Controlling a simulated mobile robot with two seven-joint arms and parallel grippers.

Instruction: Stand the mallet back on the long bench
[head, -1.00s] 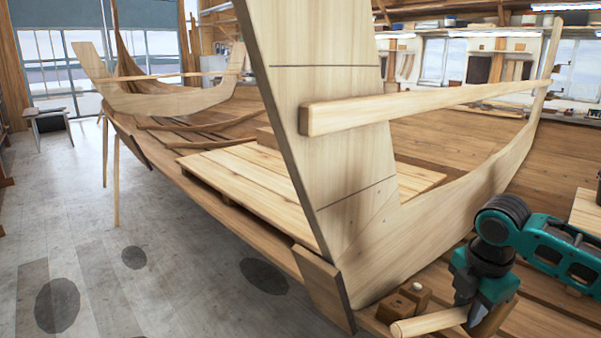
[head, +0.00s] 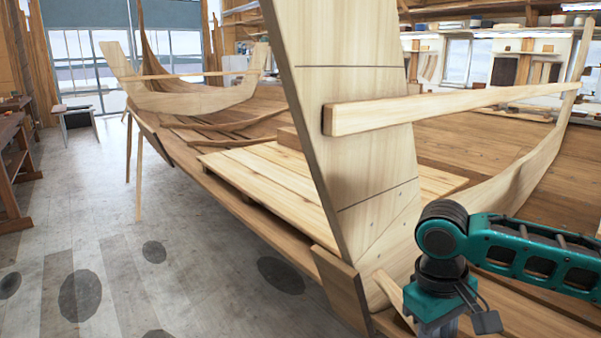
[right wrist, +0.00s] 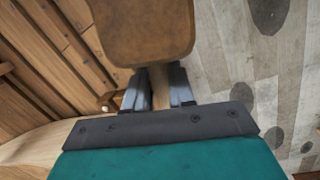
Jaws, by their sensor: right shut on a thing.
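My right gripper (right wrist: 159,90) is shut on the mallet's pale handle (right wrist: 160,88) in the right wrist view. The mallet's brown wooden head (right wrist: 142,32) is just beyond the fingertips there. In the head view my right gripper (head: 438,318) is at the bottom right, beside the hull's near end, and its fingertips are hidden. A long brown bench (head: 14,165) stands at the left edge of the head view, partly cut off. My left gripper is out of view.
The wooden hull (head: 232,187) fills the middle and right, with an upright pale board (head: 352,120) and a projecting beam (head: 440,107) near my arm. A small table (head: 76,117) stands far left. Grey floor (head: 110,225) between bench and hull is clear.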

